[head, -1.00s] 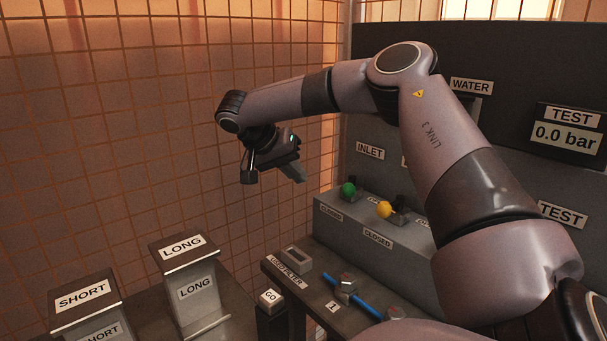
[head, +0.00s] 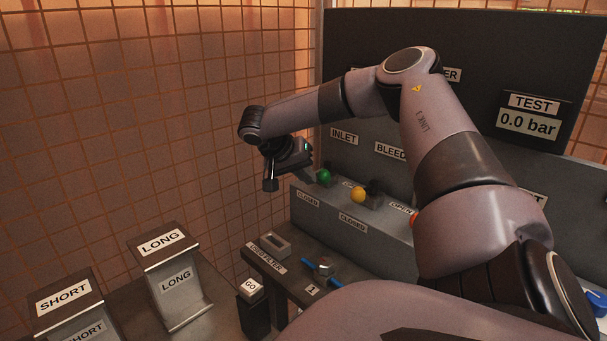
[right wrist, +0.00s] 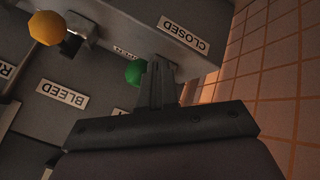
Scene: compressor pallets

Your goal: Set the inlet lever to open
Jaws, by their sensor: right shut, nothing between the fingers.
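The inlet lever has a green ball knob (head: 323,177) and sits under the INLET label (head: 344,137) on the grey valve box. The knob is near the end marked CLOSED (head: 307,199). My right gripper (head: 308,173) is shut and empty, just left of the green knob. In the right wrist view the shut fingers (right wrist: 157,75) point at the box and partly overlap the green knob (right wrist: 134,72). I cannot tell whether they touch it. My left gripper is not in view.
A yellow-knobbed lever (head: 358,195) stands right of the green one, near BLEED (head: 390,150). The test display (head: 529,123) reads 0.0 bar. The tiled wall (head: 200,110) is close on the left. LONG (head: 162,243) and SHORT (head: 63,296) stands are in front.

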